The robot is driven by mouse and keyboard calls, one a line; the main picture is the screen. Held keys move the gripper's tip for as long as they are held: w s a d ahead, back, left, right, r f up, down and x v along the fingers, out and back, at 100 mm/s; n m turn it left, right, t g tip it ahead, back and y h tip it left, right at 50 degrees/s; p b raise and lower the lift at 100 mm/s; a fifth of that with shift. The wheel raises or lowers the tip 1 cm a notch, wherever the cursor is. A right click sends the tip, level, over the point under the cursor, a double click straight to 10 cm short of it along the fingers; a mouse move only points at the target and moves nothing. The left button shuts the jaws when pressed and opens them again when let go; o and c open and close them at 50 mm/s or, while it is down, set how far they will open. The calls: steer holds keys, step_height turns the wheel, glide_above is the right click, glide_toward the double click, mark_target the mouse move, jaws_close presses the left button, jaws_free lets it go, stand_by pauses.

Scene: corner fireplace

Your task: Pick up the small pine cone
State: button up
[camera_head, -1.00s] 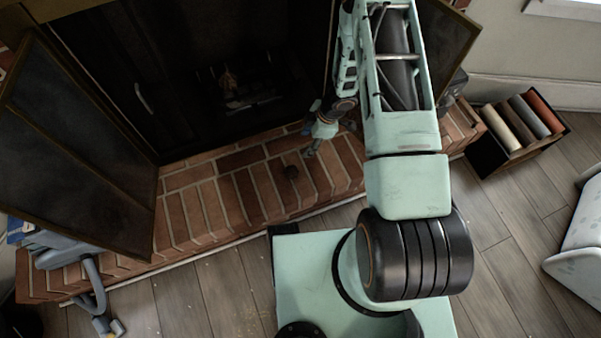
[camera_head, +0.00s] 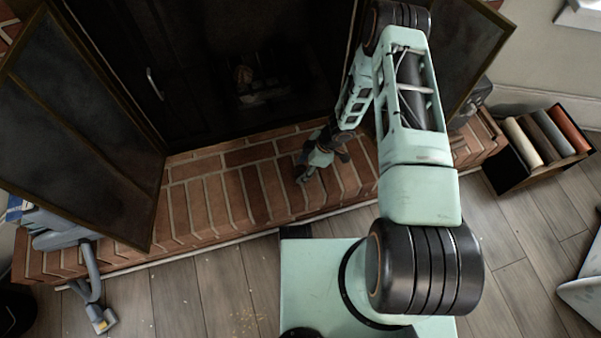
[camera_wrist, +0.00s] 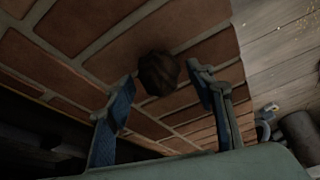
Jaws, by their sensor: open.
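The small pine cone (camera_wrist: 158,73) is a dark brown lump on the brick hearth (camera_head: 230,190). In the wrist view it lies just beyond and between the two fingertips of my gripper (camera_wrist: 163,92). The fingers are spread, with nothing held between them. In the head view my gripper (camera_head: 303,172) is low over the hearth in front of the fireplace opening. There the pine cone is hidden by my gripper.
Open fireplace doors stand at left (camera_head: 80,130) and right (camera_head: 455,60). A grey vacuum cleaner (camera_head: 65,235) is at the hearth's left end. A box with coloured rolls (camera_head: 535,150) stands on the wooden floor at right. The hearth left of my gripper is clear.

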steer(key=shift+x, duration=0.9)
steer(key=shift+d, duration=0.1)
steer(key=shift+r, duration=0.1)
steer(key=c, duration=1.2)
steer(key=shift+r, duration=0.1)
